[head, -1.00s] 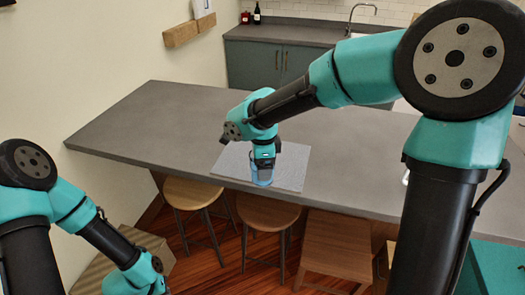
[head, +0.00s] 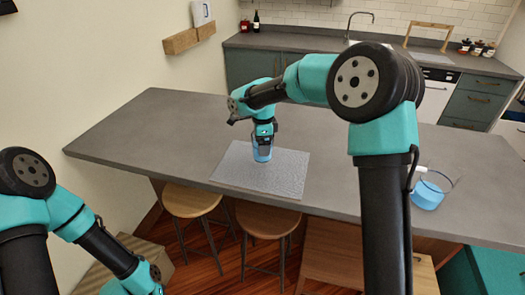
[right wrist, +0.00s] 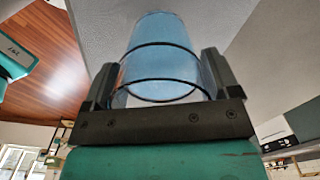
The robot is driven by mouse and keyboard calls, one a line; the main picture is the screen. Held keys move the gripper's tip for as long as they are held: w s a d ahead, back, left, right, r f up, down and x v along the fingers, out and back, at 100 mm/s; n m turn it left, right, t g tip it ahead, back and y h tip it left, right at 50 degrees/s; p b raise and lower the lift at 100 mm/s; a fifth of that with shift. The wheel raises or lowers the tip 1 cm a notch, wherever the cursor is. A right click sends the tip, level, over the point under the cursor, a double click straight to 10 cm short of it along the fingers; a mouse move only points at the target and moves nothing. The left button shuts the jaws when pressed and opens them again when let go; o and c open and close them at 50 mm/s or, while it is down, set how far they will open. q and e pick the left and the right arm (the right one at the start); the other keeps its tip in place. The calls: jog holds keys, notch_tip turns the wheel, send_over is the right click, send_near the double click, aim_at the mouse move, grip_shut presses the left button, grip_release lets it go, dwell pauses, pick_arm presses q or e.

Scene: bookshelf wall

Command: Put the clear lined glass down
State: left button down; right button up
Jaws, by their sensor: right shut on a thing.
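The clear lined glass (head: 262,153) is bluish and see-through, with dark rings around it in the right wrist view (right wrist: 160,58). My right gripper (head: 263,143) is shut on it, with a finger on either side. The glass is above the far part of the light grey mat (head: 268,180) on the counter. I cannot tell whether its base touches the mat. My left arm is low at the left of the head view, and its gripper is out of frame.
A blue object (head: 427,196) with a white part and thin dark lines stands on the grey counter (head: 150,125) at the right. Stools (head: 190,200) stand along the counter's near edge. The counter left of the mat is clear.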

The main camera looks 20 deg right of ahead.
jog(key=shift+f, duration=1.75)
jog(key=shift+f, duration=0.1)
jog(key=o, duration=1.1)
jog(key=shift+c, duration=0.2)
notch_tip(320, 180, up, 12)
jog(key=shift+s, duration=0.1)
